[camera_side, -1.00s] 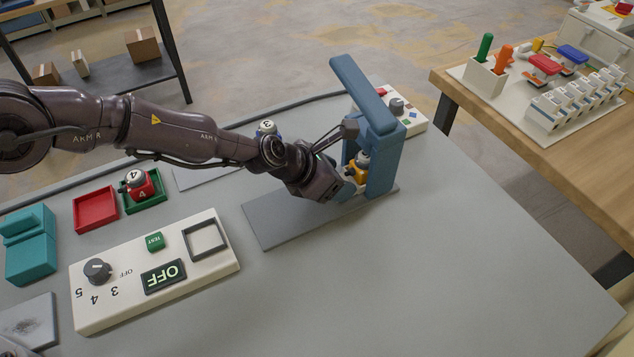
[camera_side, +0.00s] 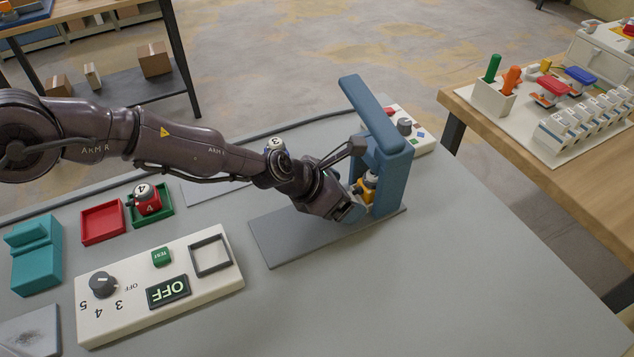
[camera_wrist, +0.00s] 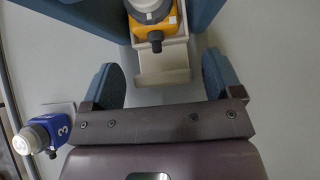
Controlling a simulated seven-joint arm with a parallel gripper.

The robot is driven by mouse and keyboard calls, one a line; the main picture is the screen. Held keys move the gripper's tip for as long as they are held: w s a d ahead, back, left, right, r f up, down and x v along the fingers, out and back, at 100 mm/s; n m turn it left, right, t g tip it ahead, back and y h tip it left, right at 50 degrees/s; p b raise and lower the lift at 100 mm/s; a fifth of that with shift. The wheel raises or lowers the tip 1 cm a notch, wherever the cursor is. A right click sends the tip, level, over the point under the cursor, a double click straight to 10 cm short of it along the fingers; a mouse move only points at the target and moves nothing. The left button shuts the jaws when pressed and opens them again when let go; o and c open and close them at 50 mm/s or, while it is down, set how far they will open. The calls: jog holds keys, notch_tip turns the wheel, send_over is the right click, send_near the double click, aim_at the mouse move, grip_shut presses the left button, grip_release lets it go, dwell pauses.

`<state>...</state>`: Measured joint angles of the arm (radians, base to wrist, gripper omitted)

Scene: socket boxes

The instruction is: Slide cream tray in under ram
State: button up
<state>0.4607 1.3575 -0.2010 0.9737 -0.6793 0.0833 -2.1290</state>
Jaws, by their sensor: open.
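The cream tray (camera_wrist: 165,72) lies in the wrist view with a yellow socket box (camera_wrist: 160,32) on its far part. The yellow box also shows in the side view (camera_side: 367,189), within the blue press frame (camera_side: 392,172) that carries the ram. The ram itself is hard to make out. My gripper (camera_wrist: 160,80) is open, with one blue-grey finger on each side of the tray's near end and a gap to it on both sides. In the side view my gripper (camera_side: 348,208) is low in front of the frame and hides most of the tray.
A grey base plate (camera_side: 290,240) lies below my gripper. A blue box marked 3 (camera_wrist: 45,135) stands to the left in the wrist view. A cream control panel (camera_side: 205,285) reading OFF is at the front left. The table at the front right is clear.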

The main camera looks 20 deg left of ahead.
jog(key=v, duration=1.2)
jog(key=shift+r, duration=0.1)
jog(key=s+a+r+m+g, duration=0.2)
jog(key=s+a+m+g, duration=0.25)
jog(key=s+m, duration=0.75)
jog(key=s+a+r+m+t+y, duration=0.2)
jog(key=s+a+r+m, duration=0.5)
jog(key=a+r, duration=0.4)
jog(key=s+a+r+m+t+y, duration=0.1)
jog(key=s+a+r+m+y, duration=0.3)
jog(key=s+a+r+m, duration=0.4)
jog(key=s+a+r, duration=0.1)
jog(key=a+r, duration=0.2)
jog(key=a, duration=0.4)
jog(key=shift+s+a+t, duration=0.2)
jog(key=shift+s+t, duration=0.05)
jog(key=shift+t, duration=0.1)
